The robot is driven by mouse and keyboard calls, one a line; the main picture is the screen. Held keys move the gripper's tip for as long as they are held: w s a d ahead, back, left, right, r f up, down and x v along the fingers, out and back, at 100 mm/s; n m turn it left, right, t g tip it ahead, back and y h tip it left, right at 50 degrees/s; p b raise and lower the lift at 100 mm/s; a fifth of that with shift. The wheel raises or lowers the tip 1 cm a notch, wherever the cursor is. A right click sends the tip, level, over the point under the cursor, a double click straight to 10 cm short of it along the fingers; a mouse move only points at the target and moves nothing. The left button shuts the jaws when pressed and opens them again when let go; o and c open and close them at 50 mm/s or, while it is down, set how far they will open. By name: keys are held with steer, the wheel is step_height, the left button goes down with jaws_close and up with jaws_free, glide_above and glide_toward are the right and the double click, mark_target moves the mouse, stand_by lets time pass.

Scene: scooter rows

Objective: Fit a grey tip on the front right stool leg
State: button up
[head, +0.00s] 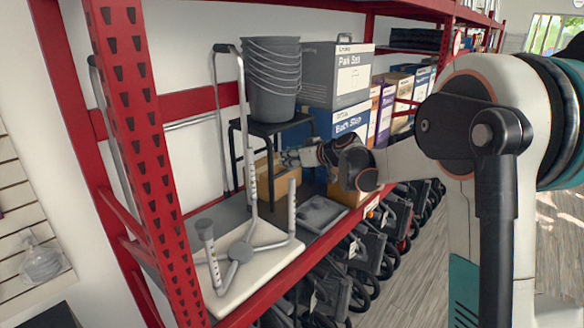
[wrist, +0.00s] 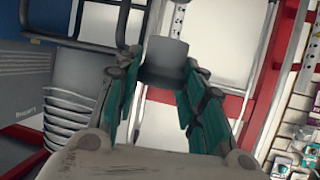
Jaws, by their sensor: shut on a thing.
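The white stool seat (head: 262,282) lies upside down on the shelf, with grey tubing and its hub (head: 238,253) on top. Its pale, holed legs point up. The front left leg (head: 212,262) wears a grey tip (head: 204,225). The front right leg (head: 292,208) shows a bare top, as does a leg behind (head: 252,180). My gripper (head: 290,158) is just above the front right leg in the head view. In the wrist view its green-padded fingers (wrist: 160,98) are shut on a grey tip (wrist: 166,62). A holed leg (wrist: 179,18) shows beyond that tip; I cannot tell whether they touch.
A red upright (head: 140,130) stands at the left. A black step stool (head: 270,128) carries stacked grey buckets (head: 273,80), beside a grey box (head: 338,75). A walking frame (head: 218,110) stands behind. A flat grey item (head: 318,212) lies right of the seat.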

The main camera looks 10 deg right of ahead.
mark_target(296, 169)
step_height(296, 169, down, 4)
steer(key=shift+r, duration=0.1)
steer(key=shift+f+b, duration=0.5)
steer(key=shift+f, duration=0.1)
steer(key=o, duration=1)
steer(key=shift+c, duration=0.2)
